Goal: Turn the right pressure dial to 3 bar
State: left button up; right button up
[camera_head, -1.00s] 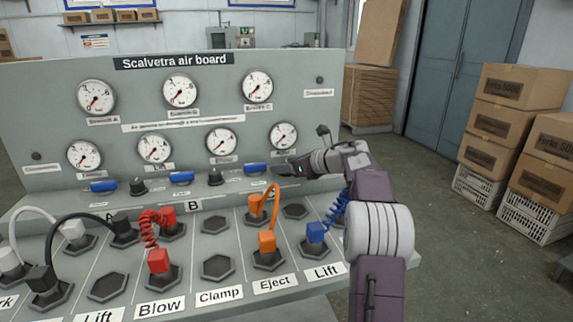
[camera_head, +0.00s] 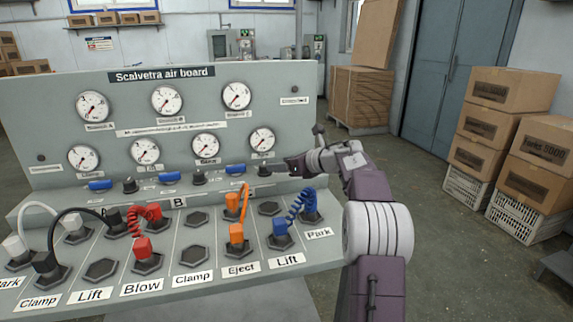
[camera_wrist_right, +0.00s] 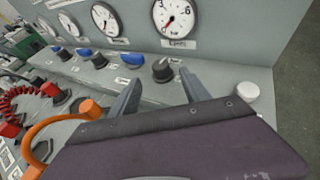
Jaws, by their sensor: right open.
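The right pressure dial (camera_head: 265,170) is a black knob at the right end of the board's row, right of a blue handle. It also shows in the right wrist view (camera_wrist_right: 162,70). Its pointer setting is too small to read. The round gauge above it (camera_head: 262,139) has a red needle pointing down-left, near the scale's low end; it also shows in the wrist view (camera_wrist_right: 173,16). My right gripper (camera_head: 289,165) is open and empty, just right of the dial in the head view. In the wrist view the dial appears beyond and between the fingertips (camera_wrist_right: 161,76), apart from them. My left gripper is not in view.
Two more black dials (camera_head: 198,177) and blue handles (camera_head: 235,170) line the same ledge. Orange (camera_head: 236,232) and blue (camera_head: 280,235) hoses stand on the sloped panel in front. A white round knob (camera_wrist_right: 246,92) is at the right in the wrist view. Boxes (camera_head: 510,88) stand far right.

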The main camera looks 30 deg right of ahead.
jog(key=shift+w+a+f, duration=0.15)
jog(key=shift+w+f, duration=0.05)
jog(key=shift+w, duration=0.05)
jog(key=shift+w+a+r+p, duration=0.1)
jog(key=shift+a+r+p, duration=0.1)
jog(key=shift+p, duration=0.1)
jog(key=w+a+r+m+t+y+p, duration=0.1)
jog(key=w+a+r+m+y+p, duration=0.15)
jog(key=r+m+p, duration=0.4)
jog(key=m+h+p, duration=0.8)
jog(key=m+p, duration=1.2)
jog(key=m, duration=1.4)
send_near(265, 165)
jog(key=w, duration=0.2)
jog(key=x, duration=0.8)
jog(key=shift+w+f, duration=0.2)
jog(key=shift+f, duration=0.3)
